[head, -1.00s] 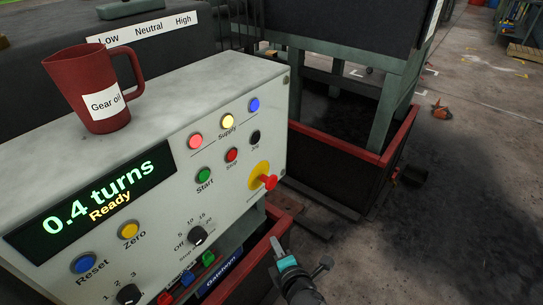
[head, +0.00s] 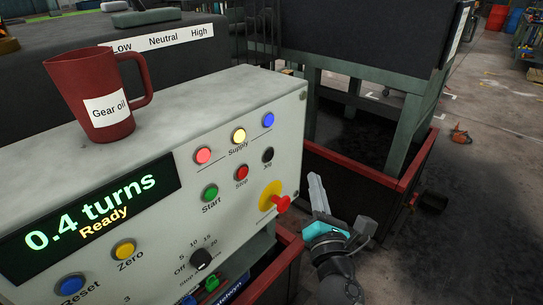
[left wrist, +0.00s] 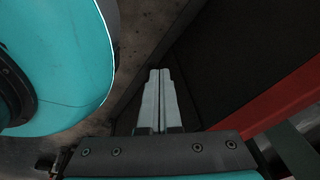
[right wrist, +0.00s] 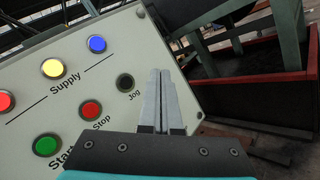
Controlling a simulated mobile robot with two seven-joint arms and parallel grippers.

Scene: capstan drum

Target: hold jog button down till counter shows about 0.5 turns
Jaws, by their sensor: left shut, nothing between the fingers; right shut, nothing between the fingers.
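The black Jog button (head: 267,155) is at the upper right of the grey control panel (head: 150,170), and it also shows in the right wrist view (right wrist: 125,83). The counter display (head: 95,215) reads "0.4 turns" and "Ready". My right gripper (head: 314,178) is shut and empty, to the right of the panel and apart from it in the head view. In the right wrist view its fingertips (right wrist: 160,72) appear just right of the Jog button; I cannot tell any contact. My left gripper (left wrist: 160,72) is shut and empty, seen only in the left wrist view.
A red emergency-stop knob (head: 282,204) on a yellow plate juts from the panel below Jog. The red Stop button (head: 242,172) and green Start button (head: 210,192) are close by. A gear oil jug (head: 95,95) stands on the panel box. A red-rimmed tray (head: 365,170) lies behind.

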